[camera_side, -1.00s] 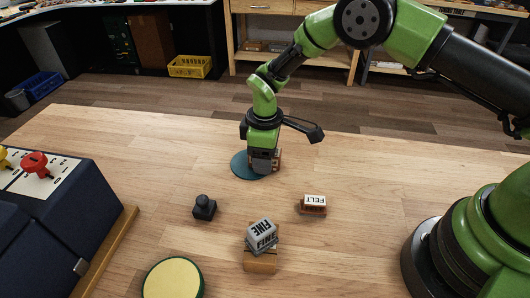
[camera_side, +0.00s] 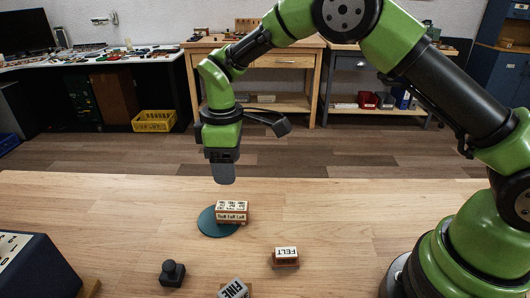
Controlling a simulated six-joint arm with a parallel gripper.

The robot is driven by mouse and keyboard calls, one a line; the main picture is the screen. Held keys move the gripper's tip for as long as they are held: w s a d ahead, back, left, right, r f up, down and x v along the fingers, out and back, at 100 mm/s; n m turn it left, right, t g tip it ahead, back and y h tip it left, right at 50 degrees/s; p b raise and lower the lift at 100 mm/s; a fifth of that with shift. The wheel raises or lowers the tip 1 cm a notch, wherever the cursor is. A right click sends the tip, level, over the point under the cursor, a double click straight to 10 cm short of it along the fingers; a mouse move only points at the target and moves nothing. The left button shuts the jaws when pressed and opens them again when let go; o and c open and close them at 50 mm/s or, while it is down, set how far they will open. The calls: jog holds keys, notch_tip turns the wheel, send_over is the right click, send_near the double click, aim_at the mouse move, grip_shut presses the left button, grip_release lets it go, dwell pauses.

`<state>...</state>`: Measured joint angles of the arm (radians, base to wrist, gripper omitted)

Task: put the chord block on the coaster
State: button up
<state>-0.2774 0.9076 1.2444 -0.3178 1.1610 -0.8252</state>
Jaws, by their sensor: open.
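A wooden-brown block with white faces and small dark print, which I take for the chord block (camera_side: 231,211), sits upright on the teal round coaster (camera_side: 206,226). It lies toward the coaster's right side, and its right end seems to reach past the rim in this view. My gripper (camera_side: 223,181) is above and slightly left of the block, clear of it, pointing down, open and empty. One finger hides the other, so the gap between them does not show.
A small block marked FELT (camera_side: 286,256) stands to the right and nearer. A dark knobbed piece (camera_side: 172,272) is at front left, and a grey FINE block (camera_side: 234,288) is cut by the bottom edge. A dark blue case (camera_side: 38,272) fills the left corner.

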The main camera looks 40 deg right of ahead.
jog(key=s+d+r+m+t+y, duration=0.1)
jog(key=s+d+r+m+t, duration=0.15)
jog(key=s+r, duration=0.4)
jog(key=s+d+r+m+t+y, duration=0.1)
jog(key=s+d+r+m, duration=0.25)
jog(key=r, duration=0.65)
jog(key=s+d+r+m+t, duration=0.1)
jog(key=s+m, duration=0.6)
jog(key=s, duration=0.7)
jog(key=d+t, duration=0.1)
jog(key=t, duration=0.1)
jog(key=shift+d+r+t, duration=0.15)
jog(key=shift+t, duration=0.2)
